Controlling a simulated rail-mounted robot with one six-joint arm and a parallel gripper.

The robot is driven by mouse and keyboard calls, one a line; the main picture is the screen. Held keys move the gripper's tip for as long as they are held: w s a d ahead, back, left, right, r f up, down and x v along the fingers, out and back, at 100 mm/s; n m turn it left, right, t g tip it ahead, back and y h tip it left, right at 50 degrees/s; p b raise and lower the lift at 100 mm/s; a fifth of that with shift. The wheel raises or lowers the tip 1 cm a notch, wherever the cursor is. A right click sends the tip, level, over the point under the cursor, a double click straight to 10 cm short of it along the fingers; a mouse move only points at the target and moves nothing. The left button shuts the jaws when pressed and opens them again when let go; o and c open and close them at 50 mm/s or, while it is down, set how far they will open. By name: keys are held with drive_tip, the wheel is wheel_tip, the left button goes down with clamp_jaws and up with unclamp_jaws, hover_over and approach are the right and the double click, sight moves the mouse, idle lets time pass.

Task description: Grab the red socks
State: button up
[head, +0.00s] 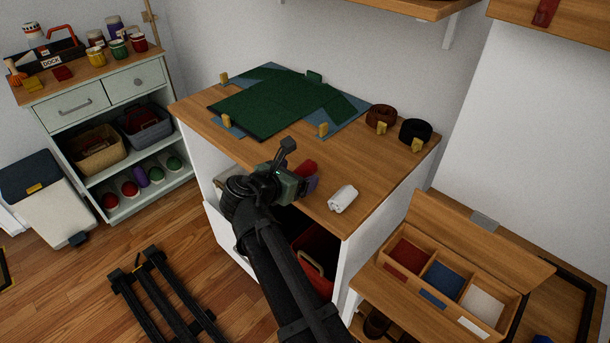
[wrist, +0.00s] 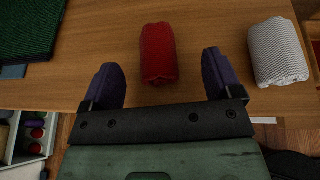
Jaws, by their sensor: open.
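The red socks (wrist: 158,54) are a rolled red bundle lying on the wooden desk top near its front edge. In the head view the red socks (head: 304,168) show only in part behind my gripper. My gripper (wrist: 164,75) is open, with its two purple fingers apart and the socks between and just beyond the fingertips in the wrist view. Nothing is held. In the head view my gripper (head: 308,186) is low at the desk's front edge.
A white rolled bundle (head: 342,198) lies right of the red socks, also in the wrist view (wrist: 278,52). A green mat (head: 270,105) with yellow clips covers the desk's back left. Brown (head: 380,117) and black (head: 415,131) rolls sit at the right. A compartment box (head: 440,270) stands lower right.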

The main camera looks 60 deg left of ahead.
sight(298, 173)
drive_tip(key=x, duration=0.3)
drive_tip(key=shift+w+f+b, duration=0.1)
drive_tip(key=shift+b, duration=0.25)
drive_tip(key=c, duration=1)
drive_tip(key=shift+r, duration=0.2)
wheel_tip(298, 173, up, 20)
drive_tip(key=p, duration=2)
